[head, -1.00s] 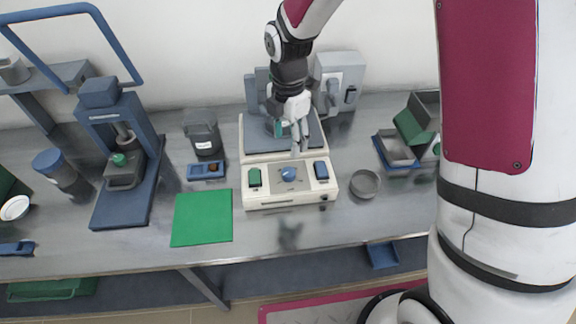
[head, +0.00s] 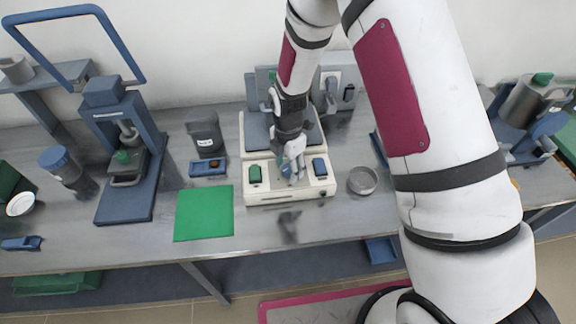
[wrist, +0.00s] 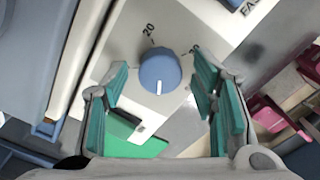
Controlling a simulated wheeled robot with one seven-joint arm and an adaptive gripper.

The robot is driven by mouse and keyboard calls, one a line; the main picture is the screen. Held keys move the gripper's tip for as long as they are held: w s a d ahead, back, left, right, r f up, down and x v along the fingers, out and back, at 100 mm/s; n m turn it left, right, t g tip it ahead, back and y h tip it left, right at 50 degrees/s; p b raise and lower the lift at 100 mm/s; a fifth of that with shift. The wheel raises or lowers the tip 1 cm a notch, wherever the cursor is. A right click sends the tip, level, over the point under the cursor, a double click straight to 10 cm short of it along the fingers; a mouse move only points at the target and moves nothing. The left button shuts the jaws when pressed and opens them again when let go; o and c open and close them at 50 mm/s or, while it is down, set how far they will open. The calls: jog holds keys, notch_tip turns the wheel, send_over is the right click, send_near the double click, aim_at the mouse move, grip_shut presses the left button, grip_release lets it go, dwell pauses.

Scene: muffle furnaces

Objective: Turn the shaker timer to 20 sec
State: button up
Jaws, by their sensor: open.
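The shaker (head: 262,197) is a cream box with a grey platform, standing in the middle of the bench. Its blue round timer knob (wrist: 160,72) carries a white pointer line, which points toward the bottom of the wrist view. The printed mark 20 (wrist: 148,30) is above the knob, slightly left, and another mark, apparently 30 (wrist: 193,50), is at its upper right. My gripper (wrist: 160,80) is open, with a green-padded finger on each side of the knob and gaps visible. In the head view my gripper (head: 294,168) is over the front panel and partly hides the knob.
A green rocker (head: 255,174) and a blue rocker (head: 320,167) flank the knob on the panel. A grey round dish (head: 362,181) stands right of the shaker. A green mat (head: 203,213) lies to its left front, and a blue press (head: 128,160) stands further left.

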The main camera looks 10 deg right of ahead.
jog(key=shift+c, duration=0.6)
jog(key=c, duration=1)
jog(key=shift+c, duration=0.2)
